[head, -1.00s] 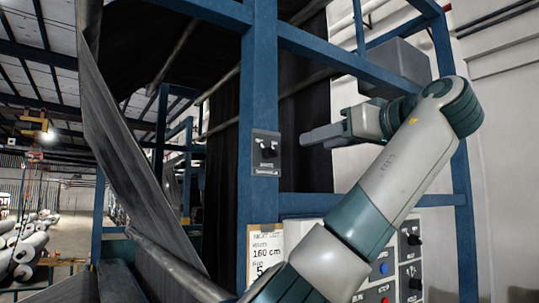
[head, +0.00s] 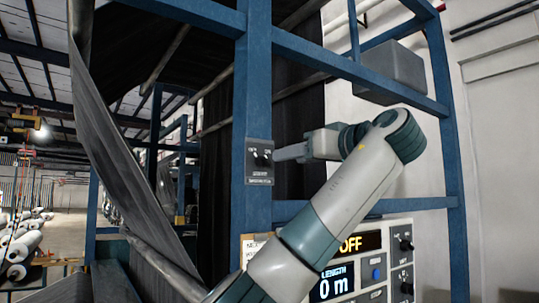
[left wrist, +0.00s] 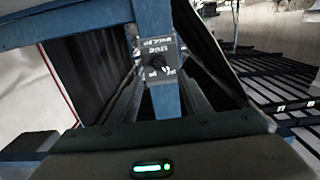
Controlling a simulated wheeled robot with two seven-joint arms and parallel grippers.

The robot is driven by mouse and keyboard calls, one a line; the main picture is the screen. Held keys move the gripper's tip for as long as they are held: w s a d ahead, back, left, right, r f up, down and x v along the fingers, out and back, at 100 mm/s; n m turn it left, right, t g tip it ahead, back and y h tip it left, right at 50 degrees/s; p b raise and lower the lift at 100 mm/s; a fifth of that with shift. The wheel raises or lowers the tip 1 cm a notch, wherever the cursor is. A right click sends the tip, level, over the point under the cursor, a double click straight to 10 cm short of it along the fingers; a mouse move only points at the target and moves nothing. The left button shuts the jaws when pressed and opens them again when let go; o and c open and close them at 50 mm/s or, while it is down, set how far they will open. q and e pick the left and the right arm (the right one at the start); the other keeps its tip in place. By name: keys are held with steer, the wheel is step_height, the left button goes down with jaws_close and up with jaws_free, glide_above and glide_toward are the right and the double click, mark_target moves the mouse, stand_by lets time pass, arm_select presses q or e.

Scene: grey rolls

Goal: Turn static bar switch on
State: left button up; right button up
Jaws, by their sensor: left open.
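The static bar switch (head: 261,157) is a small black knob on a dark plate with white lettering, fixed to a blue upright post. In the left wrist view the switch (left wrist: 160,60) shows ahead, above the gripper body, with its knob seen partly against the plate. My left gripper (head: 279,154) points left in the head view, its tip at the right edge of the switch plate. I cannot tell if it touches. It is open with nothing seen in it; the gap between its fingers is not clear in either view. My right gripper is not in view.
A control panel (head: 385,240) with "OFF" and "LENGTH 0 m" displays, buttons and knobs stands lower right, partly behind my arm. Blue frame beams (head: 350,62) cross above. Dark fabric (head: 130,160) hangs at left. A paper note (head: 250,245) is partly covered. Rolls (head: 22,245) lie far left.

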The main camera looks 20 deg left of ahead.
mark_target(268, 161)
arm_select(q)
steer(key=p+x, duration=0.3)
steer(key=x, duration=0.5)
steer(key=shift+w+a+r+p, duration=0.15)
steer(key=shift+a+p, duration=0.1)
steer(key=shift+p, duration=0.15)
steer(key=shift+w+a, duration=0.45)
steer(key=shift+a, duration=0.1)
steer(key=c, duration=1)
